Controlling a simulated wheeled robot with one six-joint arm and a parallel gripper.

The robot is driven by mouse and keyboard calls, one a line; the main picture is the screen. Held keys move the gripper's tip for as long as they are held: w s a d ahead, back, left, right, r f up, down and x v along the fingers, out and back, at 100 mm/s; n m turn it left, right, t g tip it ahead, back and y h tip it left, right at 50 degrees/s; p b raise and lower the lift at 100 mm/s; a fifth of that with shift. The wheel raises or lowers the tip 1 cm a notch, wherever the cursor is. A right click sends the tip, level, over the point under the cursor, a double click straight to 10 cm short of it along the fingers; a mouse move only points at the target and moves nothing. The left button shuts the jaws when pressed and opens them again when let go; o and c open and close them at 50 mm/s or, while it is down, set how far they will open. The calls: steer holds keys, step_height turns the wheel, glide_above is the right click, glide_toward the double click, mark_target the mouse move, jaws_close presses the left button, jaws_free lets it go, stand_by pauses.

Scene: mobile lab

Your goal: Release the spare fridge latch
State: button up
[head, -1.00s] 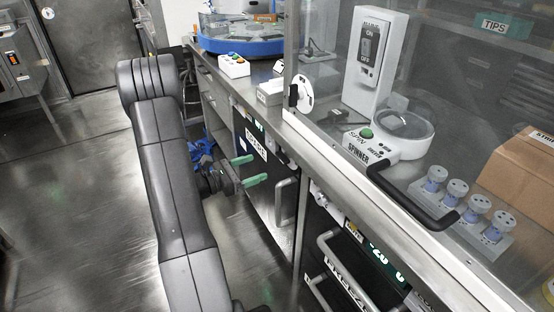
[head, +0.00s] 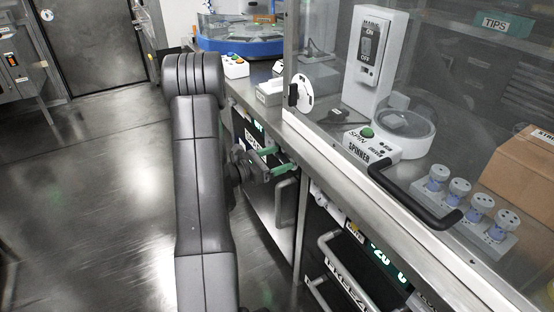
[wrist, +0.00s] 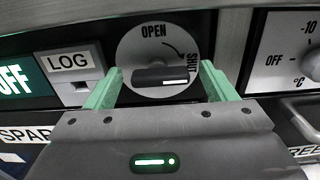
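In the wrist view the latch is a round grey plate (wrist: 141,53) marked OPEN at the top and SHUT at the right, with a curved arrow between. Its black handle (wrist: 150,76) lies about level, its white mark on the right, below SHUT. My gripper (wrist: 160,70) is open, with one green finger on each side of the handle. I cannot tell whether either finger touches it. In the head view my gripper (head: 281,160) is at the spare fridge front (head: 265,205), under the counter edge. The latch is hidden there.
A LOG box (wrist: 72,66) sits left of the latch, and a temperature dial (wrist: 290,55) sits right. A fridge door handle (head: 285,215) is just below my gripper. The steel counter (head: 318,147) overhangs. Open floor (head: 90,200) lies to the left.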

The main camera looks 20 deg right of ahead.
steer(key=c, duration=0.9)
steer(key=shift+r+n+p, duration=0.1)
steer(key=shift+n+p, duration=0.2)
steer(key=shift+n, duration=0.1)
steer(key=n+p, duration=0.2)
steer(key=shift+r+n, duration=0.15)
steer(key=shift+n, duration=0.15)
steer(key=n+p, duration=0.4)
steer(key=n, duration=0.1)
steer(key=shift+w+p, duration=0.15)
steer(key=shift+p, duration=0.15)
steer(key=n+p, duration=0.3)
steer(key=n, duration=0.2)
steer(key=shift+w+n, duration=0.1)
steer(key=shift+n, duration=0.3)
steer(key=shift+f+n+p, duration=0.15)
steer(key=shift+n+p, duration=0.45)
steer(key=shift+n, duration=0.35)
steer(key=shift+f+n+p, duration=0.1)
steer(key=shift+n+p, duration=0.5)
steer(key=shift+n, duration=0.35)
